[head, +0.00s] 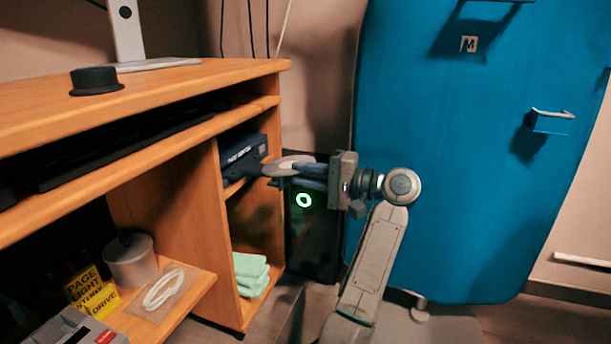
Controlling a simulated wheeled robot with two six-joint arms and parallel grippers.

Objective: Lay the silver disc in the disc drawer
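The gripper appears shut on the disc, though the contact is partly hidden. The fingers point left, towards a dark blue box-shaped device (243,149) with pale lettering in the desk's upper right compartment. The fingertips overlap the device's front edge in the picture; I cannot tell whether they touch. A disc drawer cannot be clearly made out; dark parts by the fingertips blend together.
The wooden desk (190,82) carries a black round object (96,80) and a monitor stand. Green cloths (250,274) lie on a lower shelf. A black case (318,240) with a lit green ring stands behind my gripper. A large blue panel (460,150) stands right.

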